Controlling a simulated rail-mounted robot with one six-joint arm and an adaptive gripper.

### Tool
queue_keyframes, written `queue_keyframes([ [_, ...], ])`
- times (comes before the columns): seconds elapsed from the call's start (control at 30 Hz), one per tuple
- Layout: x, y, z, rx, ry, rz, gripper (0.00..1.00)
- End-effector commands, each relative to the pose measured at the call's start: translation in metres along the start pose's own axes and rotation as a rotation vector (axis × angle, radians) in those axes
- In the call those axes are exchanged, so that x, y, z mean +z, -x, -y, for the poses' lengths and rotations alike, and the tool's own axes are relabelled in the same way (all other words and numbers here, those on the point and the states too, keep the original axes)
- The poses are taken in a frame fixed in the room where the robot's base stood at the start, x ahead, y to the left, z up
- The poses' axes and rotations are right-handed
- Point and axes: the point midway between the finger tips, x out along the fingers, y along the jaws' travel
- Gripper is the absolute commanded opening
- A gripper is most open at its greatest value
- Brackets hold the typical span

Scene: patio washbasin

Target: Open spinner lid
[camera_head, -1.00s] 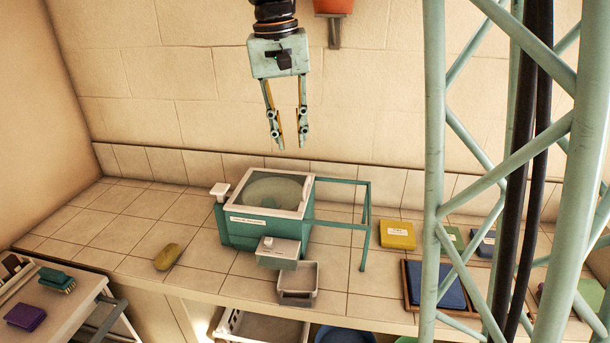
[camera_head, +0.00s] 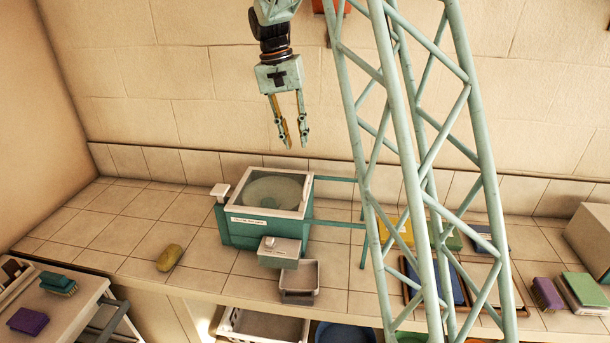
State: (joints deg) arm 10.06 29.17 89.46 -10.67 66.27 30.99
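The spinner (camera_head: 240,233) is a teal box on the tiled counter, with a label on its front. Its lid (camera_head: 298,208) is a clear panel in a pale frame, lying flat and shut over a round drum that shows through it. A pale knob-like block (camera_head: 220,190) stands at the spinner's left side, and a small pale box with a knob (camera_head: 280,250) sits at its front. My gripper (camera_head: 294,146) hangs above and behind the lid, pointing down. Its fingers are apart with nothing between them, clear of the lid.
A teal frame (camera_head: 335,223) extends right of the spinner. A small grey bin (camera_head: 299,277) stands in front. A yellow sponge (camera_head: 170,258) lies left on otherwise clear tiles. My lattice column hides part of the yellow box (camera_head: 392,236) and blue tray area. A side cart (camera_head: 75,300) holds brushes.

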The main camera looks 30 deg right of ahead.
Motion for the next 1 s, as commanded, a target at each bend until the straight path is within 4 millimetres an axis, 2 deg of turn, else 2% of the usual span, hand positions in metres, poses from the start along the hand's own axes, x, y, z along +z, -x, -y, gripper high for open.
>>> queue_keyframes([
  [0.2,-0.011,-0.008,0.002,0.008,-0.014,0.008,0.2],
  [0.73,-0.012,-0.012,0.002,0.009,-0.015,0.008,0.2],
  [1.0,-0.011,-0.03,0.001,0.009,-0.016,0.01,0.2],
])
